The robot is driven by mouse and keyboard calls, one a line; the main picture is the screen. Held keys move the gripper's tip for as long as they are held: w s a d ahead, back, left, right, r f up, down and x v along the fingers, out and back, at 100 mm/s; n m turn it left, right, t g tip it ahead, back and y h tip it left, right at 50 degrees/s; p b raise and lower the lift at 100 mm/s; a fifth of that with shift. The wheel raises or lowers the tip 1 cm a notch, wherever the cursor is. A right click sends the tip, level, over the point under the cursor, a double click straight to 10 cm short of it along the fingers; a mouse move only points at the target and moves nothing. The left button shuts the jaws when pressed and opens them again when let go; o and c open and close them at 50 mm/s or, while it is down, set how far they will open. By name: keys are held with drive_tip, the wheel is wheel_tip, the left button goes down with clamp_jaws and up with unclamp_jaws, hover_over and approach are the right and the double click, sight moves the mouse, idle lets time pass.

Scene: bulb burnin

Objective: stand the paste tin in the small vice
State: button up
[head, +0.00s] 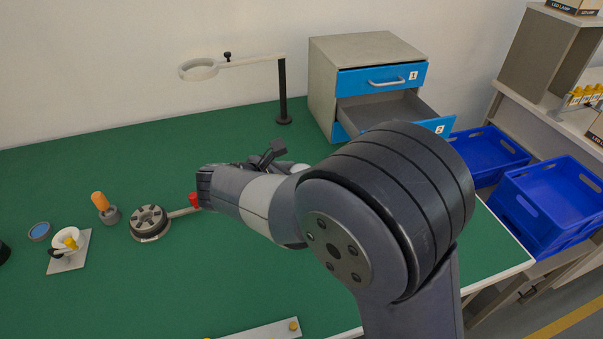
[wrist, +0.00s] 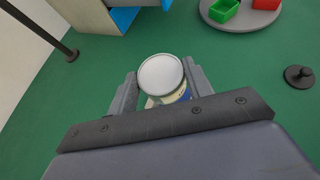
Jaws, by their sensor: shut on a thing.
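The paste tin (wrist: 161,75) shows in the wrist view as a round tin with a pale, flat lid and a printed side, its lid facing the camera. My gripper (wrist: 160,84) has one finger on each side of the tin and is shut on it. Green bench top shows around the tin; I cannot tell its height above the bench. In the head view my arm largely hides the gripper, and I cannot make out the tin clearly. I cannot identify the small vice for sure in either view.
A drawer cabinet (head: 325,75) with an open drawer (head: 395,108) stands at the back. A magnifier lamp (head: 284,90) stands beside it. A round fixture (head: 150,222), an orange-handled tool (head: 100,202) and a small plate (head: 70,262) are at left. Blue crates (head: 550,200) are at right.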

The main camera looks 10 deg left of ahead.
drive_tip(key=shift+w+d+f+b, duration=0.15)
drive_tip(key=shift+f+b, duration=0.15)
drive_tip(key=shift+w+f, duration=0.5)
drive_tip(key=shift+w+d+f+b, duration=0.1)
drive_tip(key=shift+f+b, duration=0.2)
drive_tip(key=shift+b, duration=0.3)
wheel_tip(320, 180, down, 3)
drive_tip(key=b, duration=0.3)
drive_tip(key=shift+f, duration=0.5)
drive_tip(key=shift+s, duration=0.3)
drive_tip(key=shift+f, duration=0.25)
drive_tip(key=shift+f+b, duration=0.5)
drive_tip(key=shift+f, duration=0.6)
drive_tip(key=shift+f, duration=0.2)
